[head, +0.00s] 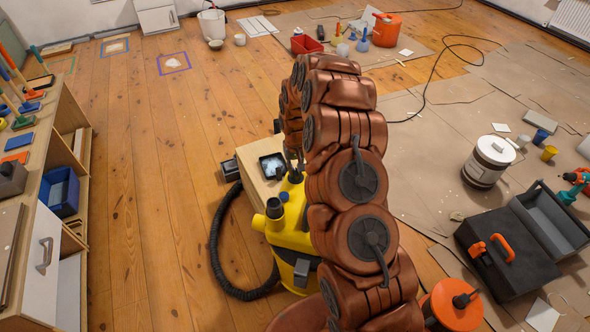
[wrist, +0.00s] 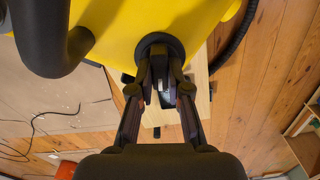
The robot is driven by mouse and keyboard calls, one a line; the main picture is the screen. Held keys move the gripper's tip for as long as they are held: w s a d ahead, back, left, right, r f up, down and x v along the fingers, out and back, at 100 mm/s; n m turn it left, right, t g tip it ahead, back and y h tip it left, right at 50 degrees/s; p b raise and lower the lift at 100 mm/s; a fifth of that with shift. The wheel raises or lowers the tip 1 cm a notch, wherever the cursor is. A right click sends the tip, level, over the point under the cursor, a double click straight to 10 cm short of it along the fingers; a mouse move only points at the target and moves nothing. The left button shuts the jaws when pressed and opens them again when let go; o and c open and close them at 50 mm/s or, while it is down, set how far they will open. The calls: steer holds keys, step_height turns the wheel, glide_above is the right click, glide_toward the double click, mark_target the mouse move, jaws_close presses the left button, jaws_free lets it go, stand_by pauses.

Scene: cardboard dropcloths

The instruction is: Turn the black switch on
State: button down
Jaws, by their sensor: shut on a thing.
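A yellow vacuum cleaner (head: 290,238) with a black hose stands on the wooden floor, left of my arm in the head view. Its yellow body (wrist: 115,30) fills the top of the wrist view. The round black switch (wrist: 157,38) sits on that yellow body. My gripper (wrist: 160,78) points at it with both fingers closed in on its grip, one on each side. In the head view my gripper (head: 296,172) is small and dark above the vacuum. The switch is mostly hidden between the fingers, and its exact angle cannot be told.
A wooden box (head: 252,178) with a small black tray stands behind the vacuum. A shelf unit (head: 65,130) runs along the left. A black toolbox (head: 500,262) and a white bucket (head: 487,162) stand on cardboard at the right. The middle-left floor is clear.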

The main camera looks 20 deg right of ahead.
mark_target(295, 171)
steer(key=c, duration=1.1)
jaws_free()
steer(key=shift+r, duration=0.1)
steer(key=shift+r, duration=5.9)
steer(key=shift+a+r, duration=0.1)
